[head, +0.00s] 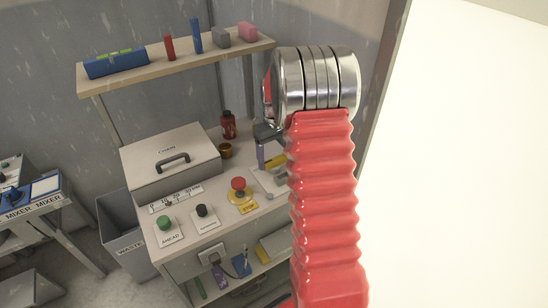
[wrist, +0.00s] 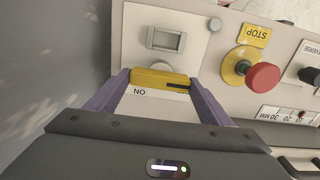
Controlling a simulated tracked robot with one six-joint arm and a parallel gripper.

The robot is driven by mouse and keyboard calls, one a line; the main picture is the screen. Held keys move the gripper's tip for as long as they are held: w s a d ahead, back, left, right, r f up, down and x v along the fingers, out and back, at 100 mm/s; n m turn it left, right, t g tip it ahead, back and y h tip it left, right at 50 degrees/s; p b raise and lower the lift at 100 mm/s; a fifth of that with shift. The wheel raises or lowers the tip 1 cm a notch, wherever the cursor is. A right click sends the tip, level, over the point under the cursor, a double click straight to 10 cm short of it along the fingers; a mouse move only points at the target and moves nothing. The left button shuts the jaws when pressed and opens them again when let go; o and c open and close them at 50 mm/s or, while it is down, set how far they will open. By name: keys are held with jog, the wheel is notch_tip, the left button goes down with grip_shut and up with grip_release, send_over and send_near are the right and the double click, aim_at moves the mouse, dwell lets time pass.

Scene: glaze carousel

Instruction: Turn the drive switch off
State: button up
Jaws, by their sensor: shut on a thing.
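The drive switch has a yellow handle (wrist: 160,79), which also shows in the head view (head: 276,161). Its light plate (wrist: 138,25) carries a grey window. The handle lies at the side of the plate with the ON label (wrist: 140,92), which reads upside down in the wrist view. My gripper (wrist: 160,82) has purple fingers, one at each end of the handle, and is shut on it. In the head view my gripper (head: 270,156) is low over the bench, partly hidden behind my red arm. The handle's pivot is not clear.
A red stop button (wrist: 262,77) on a yellow base stands close beside the switch. A black reverse knob (wrist: 309,75) and a green ahead button (head: 164,222) are farther along. A chain box (head: 150,165), red bottle (head: 228,124) and brass cup (head: 225,150) stand behind.

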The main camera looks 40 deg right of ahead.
aim_at(274, 159)
jog(key=shift+w+r, duration=0.15)
jog(key=shift+w, duration=0.05)
jog(key=o, duration=1.1)
jog(key=shift+s, duration=0.15)
jog(key=shift+c, duration=0.2)
notch_tip(274, 159, up, 14)
jog(key=shift+f, duration=0.25)
